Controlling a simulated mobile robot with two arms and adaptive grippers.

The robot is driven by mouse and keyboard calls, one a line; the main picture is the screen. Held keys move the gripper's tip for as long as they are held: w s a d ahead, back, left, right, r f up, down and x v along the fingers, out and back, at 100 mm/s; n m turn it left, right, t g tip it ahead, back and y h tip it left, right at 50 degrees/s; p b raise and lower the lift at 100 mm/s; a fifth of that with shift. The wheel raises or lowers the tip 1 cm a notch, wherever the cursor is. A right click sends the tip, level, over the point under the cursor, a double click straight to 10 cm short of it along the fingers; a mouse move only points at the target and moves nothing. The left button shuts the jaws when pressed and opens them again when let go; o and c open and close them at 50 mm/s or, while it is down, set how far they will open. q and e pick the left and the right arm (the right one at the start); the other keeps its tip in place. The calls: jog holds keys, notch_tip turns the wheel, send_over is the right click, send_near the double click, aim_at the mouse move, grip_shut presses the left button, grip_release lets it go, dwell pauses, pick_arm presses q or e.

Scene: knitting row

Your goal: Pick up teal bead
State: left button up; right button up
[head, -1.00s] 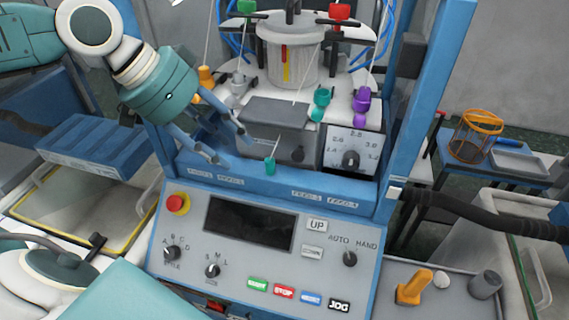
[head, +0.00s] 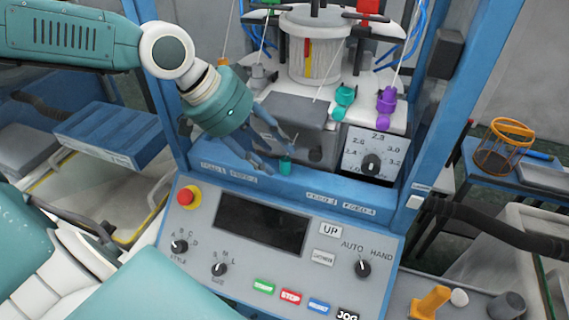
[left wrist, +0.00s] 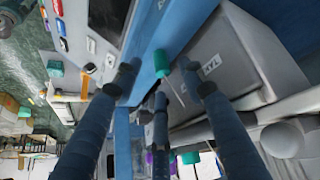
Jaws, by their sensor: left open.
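The teal bead (head: 285,167) is a small cylinder at the front ledge of the knitting machine, above the control panel. In the left wrist view it shows as a teal cylinder (left wrist: 161,60) just ahead of the fingertips, between the two outer ones. My left gripper (head: 280,153) is open, its fingers reaching down right beside the bead and partly overlapping it in the head view. In the left wrist view its three fingers (left wrist: 160,76) are spread and hold nothing; I cannot tell whether they touch the bead. My right gripper is not in view.
A teal yarn guide (head: 344,97) and a purple one (head: 387,100) stand behind the ledge. A grey box (head: 297,110) sits close behind my left gripper. A blue machine post (head: 425,110) rises at the right. The control panel (head: 325,275) lies in front.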

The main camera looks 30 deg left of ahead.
aim_at(282, 159)
pick_arm(q)
jog(key=x, duration=0.3)
jog(key=shift+w, duration=0.25)
jog(key=shift+w+d+f, duration=0.15)
jog(key=shift+w+f, duration=0.05)
jog(key=shift+f, duration=0.05)
jog(key=shift+s, duration=0.1)
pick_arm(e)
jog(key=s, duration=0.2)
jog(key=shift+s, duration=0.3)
pick_arm(q)
jog(key=shift+c, duration=0.5)
jog(key=c, duration=0.7)
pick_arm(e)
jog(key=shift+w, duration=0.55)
